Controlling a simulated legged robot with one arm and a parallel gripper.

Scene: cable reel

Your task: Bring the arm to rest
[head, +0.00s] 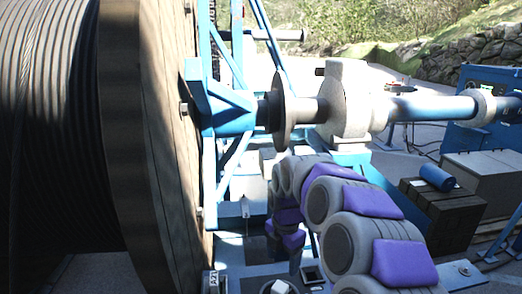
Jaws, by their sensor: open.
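My arm (345,200), grey with purple pads, comes in from the bottom right. It runs away from me toward the middle of the head view, then bends down. Its far, lower links (288,238) hang low over the blue frame, to the right of the reel. My gripper's fingers cannot be made out; the far end of the arm is partly hidden by its nearer links. I see nothing held.
A wooden crate (440,212) with a blue roll (437,177) and a blue cabinet (480,132) stand at right.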

